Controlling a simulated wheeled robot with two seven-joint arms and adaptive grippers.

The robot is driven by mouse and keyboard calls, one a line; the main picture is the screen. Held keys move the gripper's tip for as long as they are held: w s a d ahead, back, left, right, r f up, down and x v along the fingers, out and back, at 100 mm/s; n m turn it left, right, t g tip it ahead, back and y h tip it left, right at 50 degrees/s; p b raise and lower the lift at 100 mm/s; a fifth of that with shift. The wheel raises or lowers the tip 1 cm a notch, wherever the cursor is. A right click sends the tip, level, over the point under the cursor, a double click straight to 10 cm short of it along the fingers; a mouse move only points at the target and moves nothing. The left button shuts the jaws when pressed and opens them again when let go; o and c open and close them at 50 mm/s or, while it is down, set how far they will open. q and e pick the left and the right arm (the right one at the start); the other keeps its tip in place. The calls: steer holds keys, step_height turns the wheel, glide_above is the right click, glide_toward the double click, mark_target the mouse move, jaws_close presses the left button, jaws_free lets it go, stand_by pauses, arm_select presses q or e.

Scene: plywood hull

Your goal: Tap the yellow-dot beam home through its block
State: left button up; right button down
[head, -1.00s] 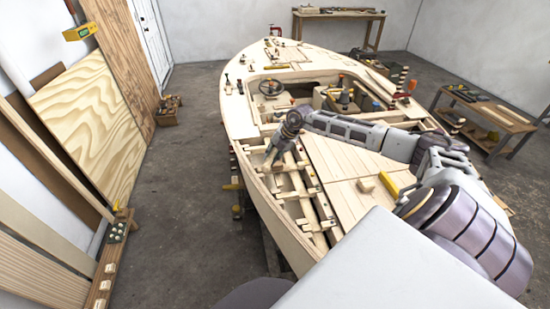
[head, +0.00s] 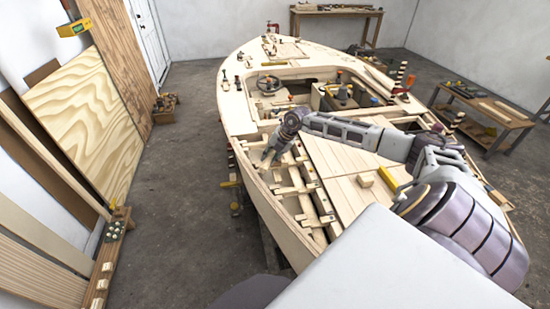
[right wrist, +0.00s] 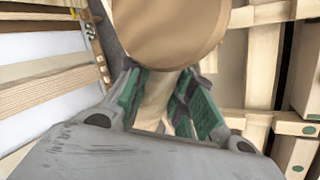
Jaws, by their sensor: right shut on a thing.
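My right gripper (head: 270,157) is over the open, slatted left side of the boat hull (head: 262,205). In the right wrist view its green-padded fingers (right wrist: 170,105) are shut on the pale handle of a wooden mallet (right wrist: 170,30). The mallet's large round head fills the top middle of that view and hides what lies beyond it. Pale beams and cross blocks (head: 302,188) show in the hull just below and right of the gripper. I cannot make out a yellow dot on any of them. Green dots show on blocks (right wrist: 311,130) at the right. My left gripper is not in view.
A planked deck panel (head: 338,165) lies right of the open bay, with a small wood block (head: 365,180) and a yellow tool (head: 388,178) on it. Clamps stand along the hull's edge. A side table (head: 485,112) is at the right.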

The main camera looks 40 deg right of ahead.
mark_target(270, 153)
step_height(270, 153, down, 2)
steer(key=shift+f+b, duration=0.1)
steer(key=shift+b, duration=0.35)
steer(key=shift+r+p, duration=1.75)
steer(key=shift+r, duration=0.85)
steer(key=shift+f, duration=0.4)
steer(key=shift+f+b, duration=1.55)
steer(key=shift+f, duration=0.8)
steer(key=shift+r+p, duration=1.65)
steer(key=shift+r, duration=0.85)
steer(key=shift+w+r, duration=0.1)
steer(key=shift+w, duration=0.05)
